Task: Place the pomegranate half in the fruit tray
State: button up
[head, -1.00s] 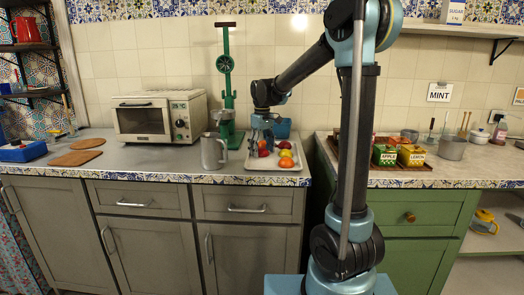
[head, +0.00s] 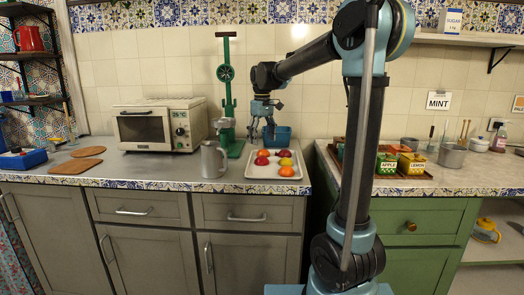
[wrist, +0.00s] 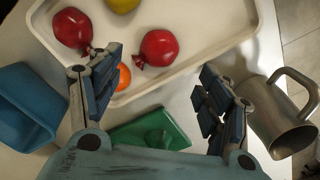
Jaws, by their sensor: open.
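The cream fruit tray (head: 251,176) stands on the left counter and holds red, yellow and orange fruit. Two red pomegranate-like fruits with crowns, one to the left (wrist: 72,28) and one nearer the middle (wrist: 159,47), lie apart in the tray in the wrist view. I cannot tell which is a half, as no cut face shows. A yellow fruit (wrist: 122,3) is cut by the frame's top edge. An orange (wrist: 125,76) is partly hidden by a finger. My gripper (head: 263,135) is open and empty above the tray's back edge; its spread fingers also show in the wrist view (wrist: 160,62).
A blue container (head: 281,135) stands behind the tray. A metal pitcher (head: 213,160) is left of it, near the green press (head: 228,100). A toaster oven (head: 155,127) stands further left. A gap separates this counter from the right one, with tins (head: 411,164).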

jog(key=s+d, duration=0.3)
jog(key=s+d+m, duration=0.1)
jog(key=s+d, duration=0.1)
jog(key=d, duration=0.1)
jog(key=s+d+m, duration=0.1)
jog(key=s+d, duration=0.1)
jog(key=s, duration=0.1)
jog(key=shift+s+d+r+t, duration=0.3)
jog(key=shift+d, duration=0.1)
jog(key=s+d+f, duration=0.1)
jog(key=s+d, duration=0.1)
jog(key=s, duration=0.1)
jog(key=s+d+f+m, duration=0.1)
jog(key=s+d+f, duration=0.1)
jog(key=s, duration=0.1)
jog(key=s+d+f+m, duration=0.1)
jog(key=s+d+f, duration=0.1)
jog(key=shift+s+d+f+t, duration=0.2)
jog(key=shift+s+t, duration=0.1)
jog(key=shift+s, duration=0.1)
jog(key=s+d+f+m+t, duration=0.1)
jog(key=s+d+f+m, duration=0.3)
jog(key=s+f, duration=1.1)
jog(key=shift+d+f, duration=0.6)
jog(key=shift+d, duration=0.6)
